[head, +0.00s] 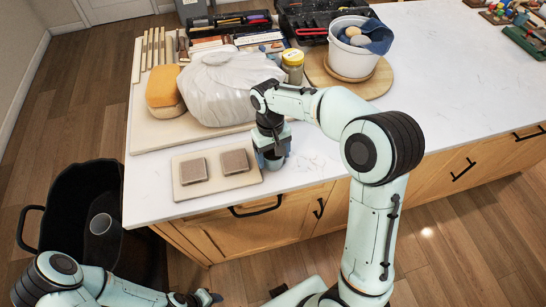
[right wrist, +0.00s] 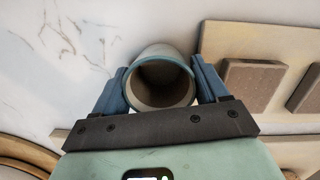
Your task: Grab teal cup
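The teal cup (right wrist: 165,58) shows in the right wrist view, with a teal rim and a greyish inside, its open mouth towards the camera. My right gripper (right wrist: 160,82) has one blue finger along each side of it, and I see no clear gap at either side. In the head view my right gripper (head: 272,158) is low at the counter's front edge, just right of a small board, and hides most or all of the cup. My left gripper (head: 205,298) is at the bottom edge of the head view, away from the counter; its fingers are too small to read.
The small board (head: 188,191) with two brown square blocks lies left of my right gripper. Behind are a wrapped clay bag (head: 225,88), an orange sponge (head: 161,86), a yellow-lidded jar (head: 292,68) and a white bucket (head: 350,60). A dark bin (head: 75,190) stands on the floor at left.

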